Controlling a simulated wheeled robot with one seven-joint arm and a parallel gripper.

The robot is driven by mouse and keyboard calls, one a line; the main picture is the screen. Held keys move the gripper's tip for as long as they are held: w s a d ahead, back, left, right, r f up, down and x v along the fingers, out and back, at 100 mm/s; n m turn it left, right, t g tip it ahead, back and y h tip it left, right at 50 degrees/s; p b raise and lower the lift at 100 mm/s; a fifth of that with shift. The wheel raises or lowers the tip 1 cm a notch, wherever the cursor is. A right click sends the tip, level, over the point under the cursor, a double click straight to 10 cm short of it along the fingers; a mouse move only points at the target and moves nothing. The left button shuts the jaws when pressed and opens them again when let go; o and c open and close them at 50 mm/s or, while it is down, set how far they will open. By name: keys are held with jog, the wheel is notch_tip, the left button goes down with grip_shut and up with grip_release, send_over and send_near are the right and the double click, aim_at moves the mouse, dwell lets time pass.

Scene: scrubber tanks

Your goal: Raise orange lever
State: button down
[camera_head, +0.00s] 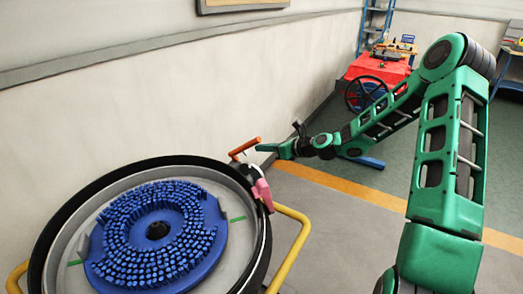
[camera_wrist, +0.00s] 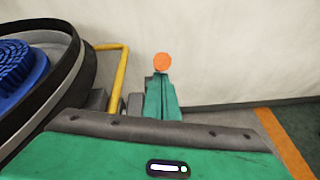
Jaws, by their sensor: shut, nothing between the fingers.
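The orange lever (camera_head: 243,147) is a short bar at the back right of the round tank (camera_head: 40,235), sloping up to the right in the head view. In the wrist view its round orange end (camera_wrist: 162,62) shows just past the fingertips. My gripper (camera_head: 262,148) reaches in from the right, with its green fingertips very close to the lever's right end. In the wrist view the fingers (camera_wrist: 160,82) are together and hold nothing. I cannot tell whether they touch the lever. The lever's shaft is mostly hidden in the wrist view.
The tank holds a blue bristled disc (camera_head: 125,235). A pink-red part (camera_head: 263,194) sits on its rim, and a yellow rail (camera_head: 293,245) curves beside it. A pale wall (camera_head: 130,110) stands close behind. A red machine with a black wheel (camera_head: 366,93) stands at the back.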

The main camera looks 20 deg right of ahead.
jog(key=s+d+f+n+g+h, duration=0.1)
jog(key=s+d+n+g+h, duration=0.15)
jog(key=s+d+n, duration=0.6)
jog(key=s+d+n+g+h, duration=0.15)
jog(key=s+n+g, duration=0.25)
jog(key=s, duration=1)
jog(key=s+d+r+n+g+h, duration=0.1)
jog(key=s+d+r+n, duration=0.1)
jog(key=s, duration=0.7)
jog(key=s+d+r+n+g+h, duration=0.1)
jog(key=s+d+r+n+h, duration=0.1)
jog(key=s+r+n, duration=0.3)
jog(key=s+d+r+n+g+h, duration=0.1)
jog(key=s+r+n, duration=0.3)
jog(key=s, duration=1)
jog(key=shift+d+r+g+h, duration=0.3)
jog(key=shift+d+g, duration=0.25)
jog(key=shift+d, duration=0.25)
jog(key=shift+s, duration=0.1)
